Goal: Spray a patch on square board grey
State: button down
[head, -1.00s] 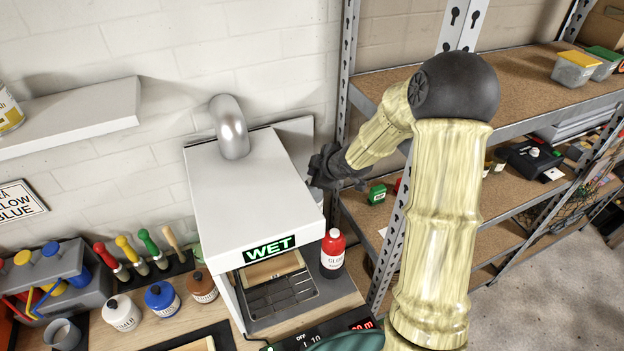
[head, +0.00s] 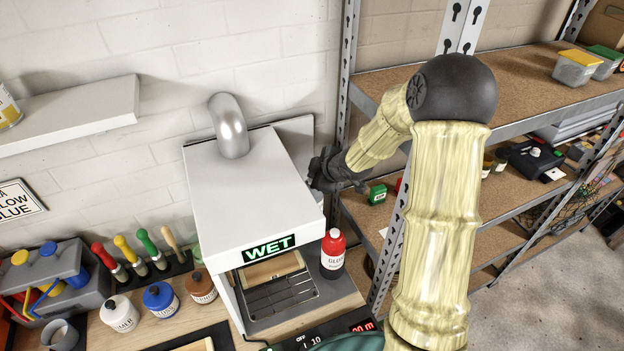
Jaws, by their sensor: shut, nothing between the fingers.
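A white spray booth (head: 238,190) with a lit green WET sign (head: 269,248) stands on the bench. A tan board (head: 274,268) lies inside on a wire rack and is partly hidden by the hood; I cannot tell its full shape. A red-topped bottle (head: 333,249) labelled GLOSS stands at the booth's right side. My gripper (head: 322,178) is beside the booth's upper right side, dark and small in the view, shut and apparently empty. Its fingertips are partly hidden against the booth. No patch of grey paint is visible on the board.
White, blue and brown jars (head: 160,298) stand left of the booth, below a row of colored-handled tools (head: 140,253). A grey holder (head: 50,280) is at far left. A metal shelf post (head: 345,120) and shelves (head: 470,90) stand close on the right.

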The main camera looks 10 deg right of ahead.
jog(key=shift+f, duration=0.3)
jog(key=shift+r, duration=0.15)
dwell(0.3)
jog(key=shift+r+p, duration=0.65)
jog(key=shift+r, duration=0.05)
notch_tip(320, 180, up, 6)
jog(key=p, duration=0.5)
jog(key=shift+p, duration=0.4)
dwell(0.4)
